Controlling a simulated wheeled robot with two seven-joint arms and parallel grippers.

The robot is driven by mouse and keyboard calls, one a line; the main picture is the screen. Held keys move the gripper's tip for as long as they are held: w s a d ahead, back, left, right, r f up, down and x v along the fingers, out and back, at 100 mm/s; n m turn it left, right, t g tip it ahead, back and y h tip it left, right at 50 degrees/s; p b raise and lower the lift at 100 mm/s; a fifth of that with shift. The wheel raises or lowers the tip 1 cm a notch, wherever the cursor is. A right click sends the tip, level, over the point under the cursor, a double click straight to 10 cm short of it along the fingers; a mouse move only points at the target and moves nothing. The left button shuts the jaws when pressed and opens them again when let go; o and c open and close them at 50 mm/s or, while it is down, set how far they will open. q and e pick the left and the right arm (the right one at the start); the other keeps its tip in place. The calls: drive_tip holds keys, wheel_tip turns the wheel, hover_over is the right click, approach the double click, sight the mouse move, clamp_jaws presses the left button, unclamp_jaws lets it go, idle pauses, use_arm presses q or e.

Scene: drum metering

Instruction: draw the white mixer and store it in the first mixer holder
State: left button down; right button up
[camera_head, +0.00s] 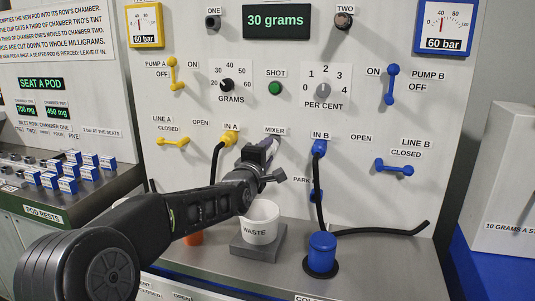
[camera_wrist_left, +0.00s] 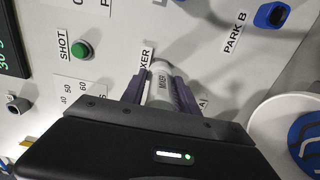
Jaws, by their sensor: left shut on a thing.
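The white mixer (camera_wrist_left: 160,84) lies between the fingers of my left gripper (camera_wrist_left: 160,95) in the left wrist view, with a label along its body. Its far end is at the panel under the MIXER label; I cannot tell whether it is still seated in the port. In the head view my left gripper (camera_head: 268,165) is at the middle of the panel, shut on the mixer, which is mostly hidden there by the gripper. I cannot make out a mixer holder in either view. My right gripper is not in view.
A white WASTE cup (camera_head: 260,224) stands on a grey block below my left gripper. A blue-capped cylinder (camera_head: 321,253) stands to its right. Pods (camera_head: 68,170) rest on the left counter.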

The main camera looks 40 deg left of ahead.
use_arm(q)
drive_tip(key=shift+s+d+f+b, duration=0.15)
drive_tip(key=shift+s+b, duration=0.15)
drive_tip(key=shift+s, duration=0.15)
drive_tip(key=shift+s+d+f+b, duration=0.15)
drive_tip(key=shift+s+b, duration=0.15)
drive_tip(key=shift+s, duration=0.15)
drive_tip(key=shift+s+d+r+b, duration=0.15)
drive_tip(key=shift+s+b, duration=0.2)
drive_tip(key=shift+s, duration=0.3)
drive_tip(key=shift+b+v, duration=0.9)
drive_tip(key=shift+v, duration=0.05)
drive_tip(key=shift+b+v, duration=0.65)
drive_tip(key=shift+v, duration=0.4)
